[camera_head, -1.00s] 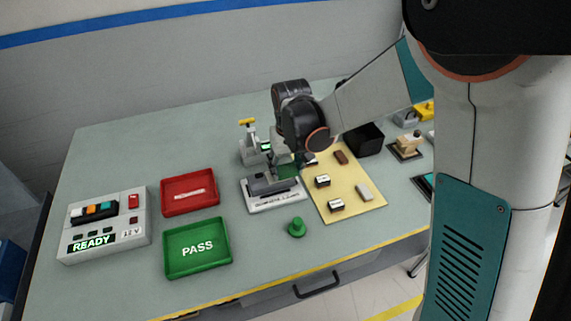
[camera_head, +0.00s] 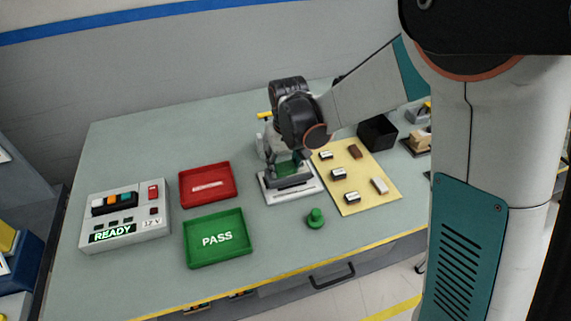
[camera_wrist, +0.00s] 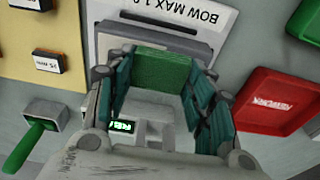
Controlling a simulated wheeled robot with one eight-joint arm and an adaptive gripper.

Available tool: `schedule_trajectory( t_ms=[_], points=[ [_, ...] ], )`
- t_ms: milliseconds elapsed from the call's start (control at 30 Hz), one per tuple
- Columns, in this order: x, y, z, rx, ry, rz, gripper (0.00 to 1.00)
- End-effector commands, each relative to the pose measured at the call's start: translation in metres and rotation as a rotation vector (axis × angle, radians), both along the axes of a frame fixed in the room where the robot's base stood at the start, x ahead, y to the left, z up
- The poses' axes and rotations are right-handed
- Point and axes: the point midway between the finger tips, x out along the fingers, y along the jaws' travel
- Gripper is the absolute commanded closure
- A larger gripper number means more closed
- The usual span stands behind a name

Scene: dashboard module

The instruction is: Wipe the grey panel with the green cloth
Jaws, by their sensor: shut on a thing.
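The green cloth (camera_wrist: 163,72) is a flat green pad between the teal fingers of my gripper (camera_wrist: 162,95) in the wrist view. My gripper is shut on it. The grey panel (camera_wrist: 190,45) lies just beyond the cloth, on a white base labelled "BOW MAX". In the head view the cloth (camera_head: 288,168) shows low under my gripper (camera_head: 291,157), over the back part of the grey panel (camera_head: 286,184). My wrist hides part of both. I cannot tell whether the cloth touches the panel.
A red tray (camera_head: 207,184) and a green PASS tray (camera_head: 219,240) stand left of the panel. A yellow mat (camera_head: 357,173) with small blocks lies right. A yellow-handled fixture (camera_head: 265,115) stands close behind.

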Motion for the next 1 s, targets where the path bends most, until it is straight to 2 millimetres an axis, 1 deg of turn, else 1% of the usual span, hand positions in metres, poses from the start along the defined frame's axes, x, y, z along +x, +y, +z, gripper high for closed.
schedule_trajectory(
  t_ms=[67,100,133,700,833,1000],
  points=[
    [0.001,-0.001,0.011,0.0,0.0,-0.001,0.73],
    [0.001,-0.001,0.023,0.0,0.0,-0.001,0.73],
    [0.001,-0.002,0.026,0.0,0.0,-0.001,0.73],
    [0.01,-0.006,0.076,0.0,0.0,-0.004,0.73],
    [0.011,-0.007,0.082,0.0,0.0,-0.004,0.73],
    [0.011,-0.007,0.082,0.0,0.0,-0.004,0.73]
  ],
)
